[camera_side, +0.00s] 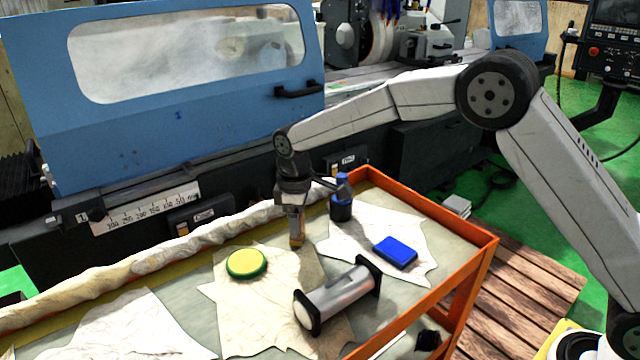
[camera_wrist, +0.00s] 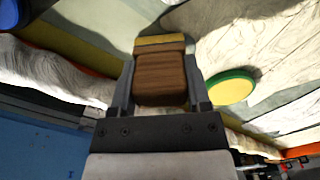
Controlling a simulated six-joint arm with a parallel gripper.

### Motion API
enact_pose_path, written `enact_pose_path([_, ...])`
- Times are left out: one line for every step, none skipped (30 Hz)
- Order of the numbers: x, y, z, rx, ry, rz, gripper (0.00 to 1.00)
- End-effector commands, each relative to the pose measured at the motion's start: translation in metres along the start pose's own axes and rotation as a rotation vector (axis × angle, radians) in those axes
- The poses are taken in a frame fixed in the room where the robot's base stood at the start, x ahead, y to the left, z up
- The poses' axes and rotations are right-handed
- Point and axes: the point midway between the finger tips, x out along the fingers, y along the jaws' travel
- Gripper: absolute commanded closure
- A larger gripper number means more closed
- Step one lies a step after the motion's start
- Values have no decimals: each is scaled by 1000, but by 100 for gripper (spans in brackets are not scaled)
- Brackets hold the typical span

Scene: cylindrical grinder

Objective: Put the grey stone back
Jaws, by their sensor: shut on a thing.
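My gripper (camera_side: 293,212) points down over the orange cart and is shut on a brown block with a yellow end (camera_side: 296,240). In the wrist view the block (camera_wrist: 161,75) sits between the two fingers, its yellow end facing away from the palm. I cannot tell whether its lower end touches the sheet below. I cannot make out a grey stone for certain. A blue block (camera_side: 395,252) lies on a pale sheet to the right. A yellow and green round disc (camera_side: 246,263) lies left of my gripper, and also shows in the wrist view (camera_wrist: 232,88).
A silver cylinder with black ends (camera_side: 342,297) lies in front. A dark blue bottle (camera_side: 341,205) stands just right of my gripper. A rolled cloth (camera_side: 150,255) runs along the cart's back edge. The orange rim (camera_side: 430,205) bounds the right side. The blue grinder (camera_side: 180,130) stands behind.

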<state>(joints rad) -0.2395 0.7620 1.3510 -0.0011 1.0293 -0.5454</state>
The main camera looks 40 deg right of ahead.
Motion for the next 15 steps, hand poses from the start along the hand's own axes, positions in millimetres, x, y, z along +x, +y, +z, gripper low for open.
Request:
enact_pose_path([0, 0, 0, 0, 1, 0, 94])
enact_pose_path([0, 0, 0, 0, 1, 0, 94])
enact_pose_path([0, 0, 0, 0, 0, 0, 94])
enact_pose_path([0, 0, 0, 0, 0, 0, 94])
enact_pose_path([0, 0, 0, 0, 0, 0, 94])
enact_pose_path([1, 0, 0, 0, 0, 0, 94])
enact_pose_path([2, 0, 0, 0, 0, 0, 94])
enact_pose_path([2, 0, 0, 0, 0, 0, 94])
enact_pose_path([3, 0, 0, 0, -1, 0, 35])
enact_pose_path([3, 0, 0, 0, -1, 0, 26])
enact_pose_path([3, 0, 0, 0, -1, 0, 16])
enact_pose_path([3, 0, 0, 0, -1, 0, 4])
enact_pose_path([3, 0, 0, 0, -1, 0, 3])
enact_pose_path([3, 0, 0, 0, -1, 0, 3])
enact_pose_path([3, 0, 0, 0, -1, -1, 3])
